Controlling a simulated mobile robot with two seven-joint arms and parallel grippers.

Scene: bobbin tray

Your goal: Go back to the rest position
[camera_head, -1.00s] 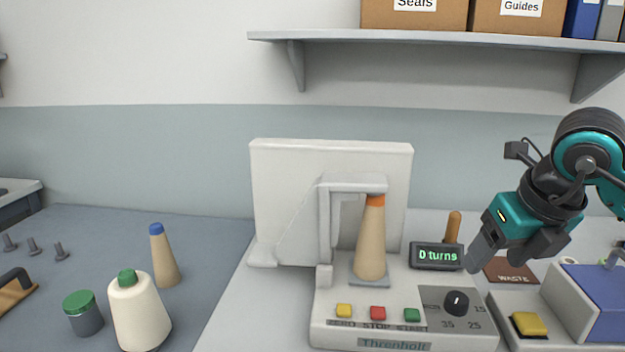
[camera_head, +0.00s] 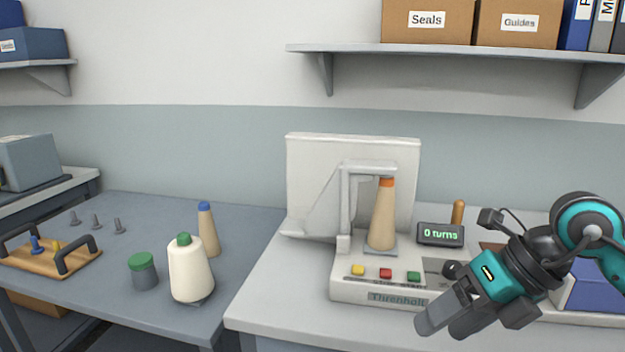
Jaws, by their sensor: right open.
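My right gripper (camera_head: 447,322) hangs in front of the winding machine's lower right corner, its jaws open and empty, pointing down and left. The machine (camera_head: 345,287) is off-white, with a tan orange-tipped cone (camera_head: 383,222) standing upright on it. The gripper covers part of the machine's front panel, including the area around the black knob (camera_head: 452,269). A small display (camera_head: 440,235) on the machine reads "0 turns". My left gripper is not in view.
On the grey left table stand a white cone with a green top (camera_head: 190,272), a tan blue-tipped cone (camera_head: 208,232), a green-lidded jar (camera_head: 143,271) and a wooden tray (camera_head: 62,266) with black handles. A shelf (camera_head: 450,48) with boxes hangs above.

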